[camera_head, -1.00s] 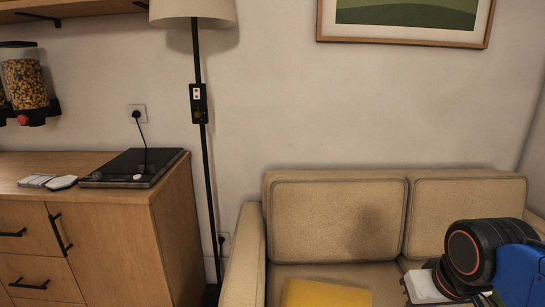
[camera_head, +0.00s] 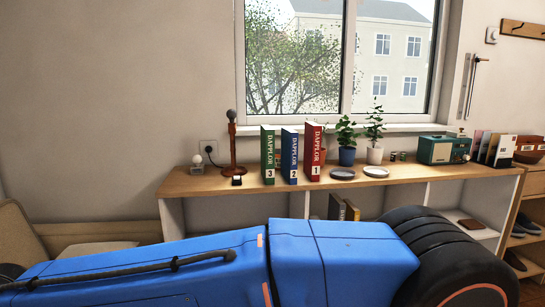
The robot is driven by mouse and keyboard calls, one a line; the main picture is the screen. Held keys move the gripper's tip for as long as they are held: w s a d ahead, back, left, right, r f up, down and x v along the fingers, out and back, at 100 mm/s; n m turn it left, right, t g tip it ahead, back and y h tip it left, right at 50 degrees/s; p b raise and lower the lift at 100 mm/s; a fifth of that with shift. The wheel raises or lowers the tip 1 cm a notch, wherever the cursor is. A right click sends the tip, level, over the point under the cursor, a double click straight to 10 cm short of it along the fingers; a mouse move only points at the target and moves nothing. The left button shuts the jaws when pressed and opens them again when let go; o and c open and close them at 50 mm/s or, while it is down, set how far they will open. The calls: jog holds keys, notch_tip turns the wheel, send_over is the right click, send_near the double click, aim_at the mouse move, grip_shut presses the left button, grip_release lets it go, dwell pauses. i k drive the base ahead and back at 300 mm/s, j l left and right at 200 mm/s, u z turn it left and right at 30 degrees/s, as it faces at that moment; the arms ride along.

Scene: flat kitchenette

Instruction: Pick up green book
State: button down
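The green book (camera_head: 268,155) stands upright on the long wooden shelf top under the window, its spine marked DAPPLOR 3. It is the leftmost of three similar books. A blue book (camera_head: 290,156) stands just to its right, and a red book (camera_head: 314,152) stands right of that. My blue arm crosses the bottom of the view in front of the shelf. My gripper is out of the picture, so its fingers and anything in them are hidden.
The wooden shelf top (camera_head: 222,183) also holds a dark lamp (camera_head: 232,143), potted plants (camera_head: 347,142), saucers (camera_head: 376,172) and a teal radio (camera_head: 444,149). Darker books (camera_head: 351,211) stand in a compartment below. A shoe rack (camera_head: 528,226) is at the right, a beige sofa (camera_head: 20,235) at the left.

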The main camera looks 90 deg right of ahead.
aim_at(267, 133)
jog(key=k+j+z, duration=0.1)
jog(key=z, duration=1.3)
jog(key=i+z, duration=0.2)
jog(key=z, duration=1.3)
